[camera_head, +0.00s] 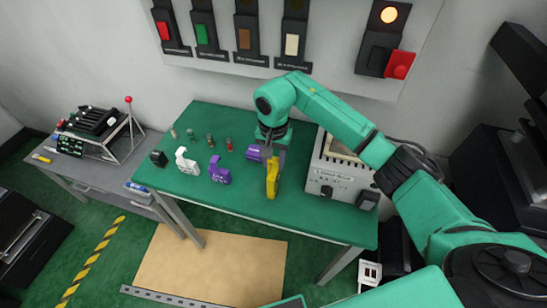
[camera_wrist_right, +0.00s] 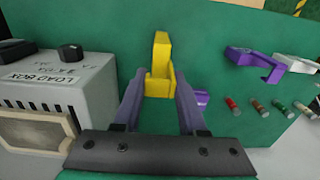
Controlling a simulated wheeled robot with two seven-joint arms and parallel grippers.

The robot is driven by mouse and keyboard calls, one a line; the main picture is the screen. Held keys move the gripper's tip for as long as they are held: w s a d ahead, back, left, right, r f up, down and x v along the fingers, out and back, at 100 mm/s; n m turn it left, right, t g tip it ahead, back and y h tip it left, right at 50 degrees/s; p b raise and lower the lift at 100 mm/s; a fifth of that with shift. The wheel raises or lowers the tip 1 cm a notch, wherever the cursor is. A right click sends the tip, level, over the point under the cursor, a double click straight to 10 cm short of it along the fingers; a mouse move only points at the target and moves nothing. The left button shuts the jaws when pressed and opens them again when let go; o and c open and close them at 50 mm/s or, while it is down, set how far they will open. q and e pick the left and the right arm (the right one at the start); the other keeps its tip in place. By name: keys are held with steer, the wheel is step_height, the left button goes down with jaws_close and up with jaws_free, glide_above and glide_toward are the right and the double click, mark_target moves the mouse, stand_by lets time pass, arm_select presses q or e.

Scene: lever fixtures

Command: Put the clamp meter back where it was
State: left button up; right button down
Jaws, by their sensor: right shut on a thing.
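My right gripper (camera_head: 273,168) is shut on a yellow clamp meter (camera_head: 272,182), over the front part of the green table (camera_head: 310,222). In the right wrist view the yellow clamp meter (camera_wrist_right: 160,80) stands between the two fingers (camera_wrist_right: 160,98). I cannot tell whether it touches the table. A purple clamp meter (camera_head: 219,172), a white one (camera_head: 186,162) and a black one (camera_head: 158,158) stand in a row to its left. My left gripper is not in view.
A purple thing (camera_head: 254,152) is partly hidden beside my right gripper. Several small coloured cylinders (camera_head: 210,140) stand behind the row. The load box (camera_head: 342,175) is close on the right. A grey side table (camera_head: 90,165) holds a rack. Levers (camera_head: 292,45) line the wall panel.

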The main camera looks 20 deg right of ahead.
steer(key=shift+w+f, duration=0.1)
steer(key=shift+f, duration=0.05)
steer(key=shift+c, duration=2.3)
jaws_free()
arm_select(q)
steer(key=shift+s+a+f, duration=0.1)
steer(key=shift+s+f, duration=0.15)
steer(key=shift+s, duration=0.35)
arm_select(e)
steer(key=shift+r, duration=0.2)
step_height(320, 180, up, 6)
steer(key=b, duration=0.3)
steer(key=shift+w+b, duration=0.1)
steer(key=shift+b, duration=0.2)
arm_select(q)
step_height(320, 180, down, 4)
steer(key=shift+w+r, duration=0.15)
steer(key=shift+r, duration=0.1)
arm_select(e)
step_height(320, 180, up, 6)
steer(key=shift+f, duration=0.1)
